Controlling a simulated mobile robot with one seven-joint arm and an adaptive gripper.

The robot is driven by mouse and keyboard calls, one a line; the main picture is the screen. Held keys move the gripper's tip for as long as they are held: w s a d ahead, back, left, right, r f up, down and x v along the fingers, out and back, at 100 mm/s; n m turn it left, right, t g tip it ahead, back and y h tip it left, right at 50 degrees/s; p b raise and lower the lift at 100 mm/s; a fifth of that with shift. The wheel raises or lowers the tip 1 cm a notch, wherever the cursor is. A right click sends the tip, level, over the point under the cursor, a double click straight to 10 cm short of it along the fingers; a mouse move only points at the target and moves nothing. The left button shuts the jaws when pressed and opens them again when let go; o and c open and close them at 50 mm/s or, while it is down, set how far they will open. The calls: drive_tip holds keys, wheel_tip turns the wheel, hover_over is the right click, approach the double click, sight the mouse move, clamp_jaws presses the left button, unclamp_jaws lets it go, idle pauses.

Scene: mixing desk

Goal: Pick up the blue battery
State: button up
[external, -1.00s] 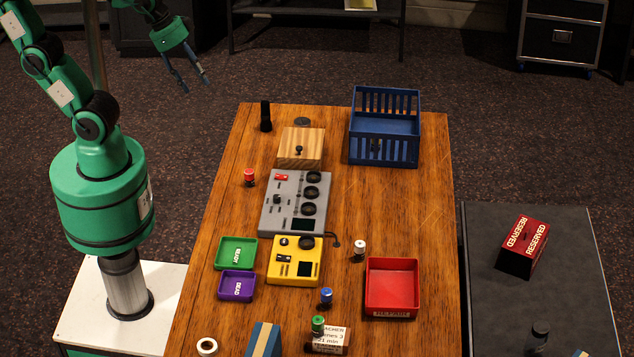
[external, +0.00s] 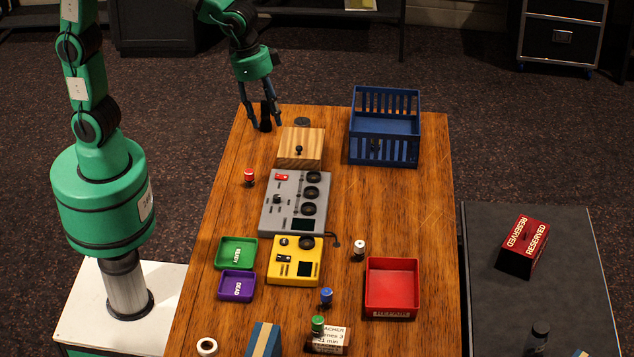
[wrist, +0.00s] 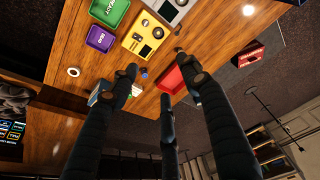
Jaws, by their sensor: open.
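The blue battery (external: 326,295) is a small cylinder standing upright on the wooden table, between the yellow device and the red tray, just beyond the green battery (external: 317,324). In the wrist view the blue battery (wrist: 144,72) is small, between my fingers. My gripper (external: 262,128) is open and empty at the table's far left corner, its fingers around or in front of a black upright object (external: 265,115); I cannot tell whether they touch. It is far from the blue battery. My dark fingers fill the lower wrist view.
The red tray (external: 417,295), yellow device (external: 318,279), grey mixer (external: 268,218), and green (external: 219,256) and purple (external: 223,290) trays crowd the table's near half. A white battery (external: 359,249) and a red one (external: 249,177) stand apart. The table's right middle is clear.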

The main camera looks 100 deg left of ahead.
drive_tip(key=w+d+f, duration=0.6)
drive_tip(key=w, duration=0.1)
drive_tip(key=m+g+b, duration=0.1)
drive_tip(key=m+g, duration=0.1)
drive_tip(key=g, duration=0.1)
hover_over(326, 291)
wheel_tip(326, 291, down, 23)
drive_tip(key=shift+f+y, duration=0.15)
drive_tip(key=shift+y, duration=0.15)
drive_tip(key=shift+a+f, duration=0.1)
drive_tip(key=shift+f, duration=0.05)
drive_tip(key=shift+w+f+b, duration=0.1)
drive_tip(key=shift+f+b, duration=0.6)
drive_tip(key=shift+f, duration=3.45)
drive_tip(key=shift+f, duration=0.1)
drive_tip(key=shift+f+b, duration=0.7)
drive_tip(key=shift+f, duration=1.8)
